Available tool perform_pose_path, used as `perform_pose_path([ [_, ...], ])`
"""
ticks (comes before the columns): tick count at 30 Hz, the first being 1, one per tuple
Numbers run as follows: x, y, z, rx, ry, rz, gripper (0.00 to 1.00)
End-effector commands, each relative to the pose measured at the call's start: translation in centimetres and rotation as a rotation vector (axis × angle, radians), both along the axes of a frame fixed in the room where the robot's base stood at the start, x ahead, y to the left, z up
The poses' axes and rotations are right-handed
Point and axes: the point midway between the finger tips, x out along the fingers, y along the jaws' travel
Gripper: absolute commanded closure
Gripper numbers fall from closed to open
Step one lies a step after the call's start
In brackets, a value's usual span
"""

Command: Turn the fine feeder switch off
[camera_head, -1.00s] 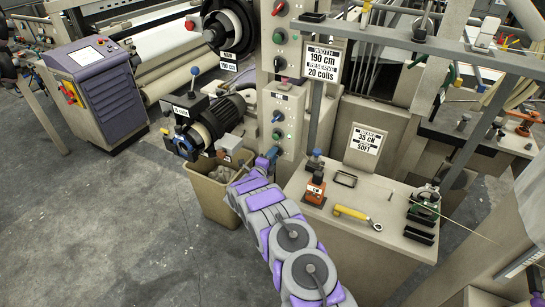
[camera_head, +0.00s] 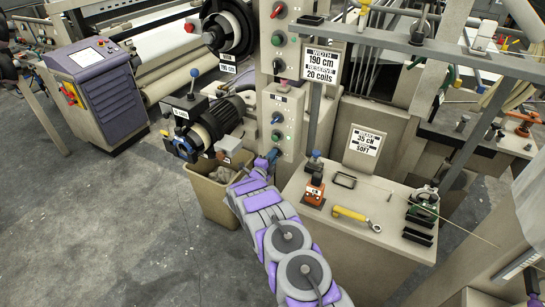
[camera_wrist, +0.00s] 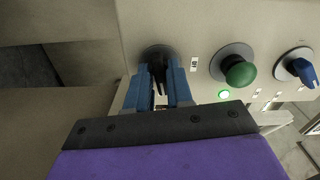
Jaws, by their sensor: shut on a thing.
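My gripper (camera_wrist: 160,88) has its two blue fingers shut on a black rotary switch (camera_wrist: 158,61) on a beige control panel. The switch's handle is between the fingers, with its dark round base behind them. In the head view, my gripper (camera_head: 271,157) is at the lower end of the panel (camera_head: 290,105), and the switch is hidden there. Beside the gripped switch are a green button (camera_wrist: 240,70), a lit green lamp (camera_wrist: 224,94) and a blue knob (camera_wrist: 299,68). Small labels are too small to read.
A beige bin (camera_head: 209,194) stands left of my gripper. A table (camera_head: 330,222) at right bears an orange-based device (camera_head: 315,190), a yellow-handled tool (camera_head: 352,215) and other parts. A motor-like unit (camera_head: 222,116) is left of the panel. Open floor lies at lower left.

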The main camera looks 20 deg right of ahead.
Motion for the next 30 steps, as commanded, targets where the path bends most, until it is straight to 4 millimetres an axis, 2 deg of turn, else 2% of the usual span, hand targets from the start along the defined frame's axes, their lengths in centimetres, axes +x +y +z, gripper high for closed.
perform_pose_path([
  [30,-0.16,-0.03,-0.44,-0.581,0.757,-0.001,1.00],
])
